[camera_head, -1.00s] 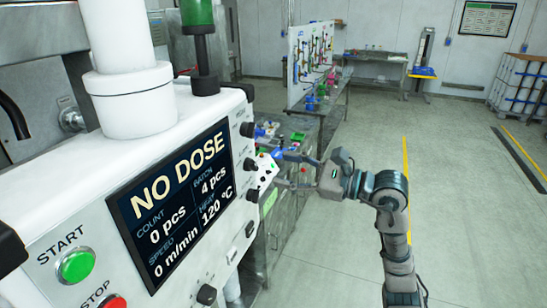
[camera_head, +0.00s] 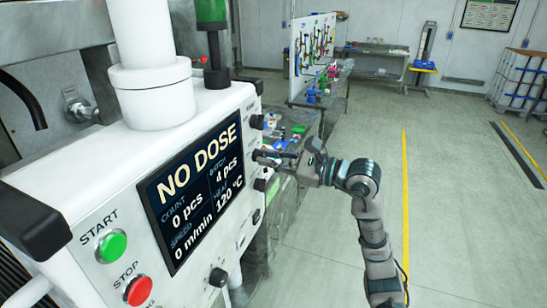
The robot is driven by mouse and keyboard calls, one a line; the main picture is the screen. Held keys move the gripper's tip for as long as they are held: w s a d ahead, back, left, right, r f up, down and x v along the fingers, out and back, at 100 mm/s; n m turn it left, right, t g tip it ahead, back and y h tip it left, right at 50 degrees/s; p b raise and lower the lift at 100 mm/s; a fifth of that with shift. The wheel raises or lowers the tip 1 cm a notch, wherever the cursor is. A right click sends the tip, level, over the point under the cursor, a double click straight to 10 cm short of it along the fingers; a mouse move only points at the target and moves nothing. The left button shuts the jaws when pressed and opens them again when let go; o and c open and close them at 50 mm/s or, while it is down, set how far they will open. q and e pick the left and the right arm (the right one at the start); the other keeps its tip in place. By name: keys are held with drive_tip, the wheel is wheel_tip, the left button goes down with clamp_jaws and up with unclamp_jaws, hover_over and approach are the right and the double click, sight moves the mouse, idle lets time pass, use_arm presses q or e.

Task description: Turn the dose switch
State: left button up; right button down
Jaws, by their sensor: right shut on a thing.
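The white dosing machine (camera_head: 85,165) fills the left side, with a dark display (camera_head: 195,190) reading "NO DOSE". A column of black knobs runs along the panel's right edge: an upper knob (camera_head: 257,121), a middle knob (camera_head: 258,155) and a lower knob (camera_head: 260,184). Their small labels are not readable, so I cannot tell which is the dose switch. My right gripper (camera_head: 268,157) reaches in from the right and is shut on the middle knob, its fingers partly hiding it. My left gripper is not in view.
A green start button (camera_head: 112,246) and a red stop button (camera_head: 139,290) sit at the panel's lower left. Another knob (camera_head: 218,277) is below the display. Benches with coloured parts (camera_head: 318,90) stand behind. The floor to the right is open.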

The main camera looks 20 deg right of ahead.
use_arm(q)
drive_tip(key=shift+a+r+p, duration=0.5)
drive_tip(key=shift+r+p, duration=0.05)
drive_tip(key=shift+p, duration=0.1)
use_arm(e)
drive_tip(key=m, duration=1.1)
drive_tip(key=shift+d+r+m, duration=0.15)
drive_tip(key=shift+r+m, duration=0.2)
drive_tip(key=shift+m, duration=0.05)
drive_tip(key=shift+w, duration=0.1)
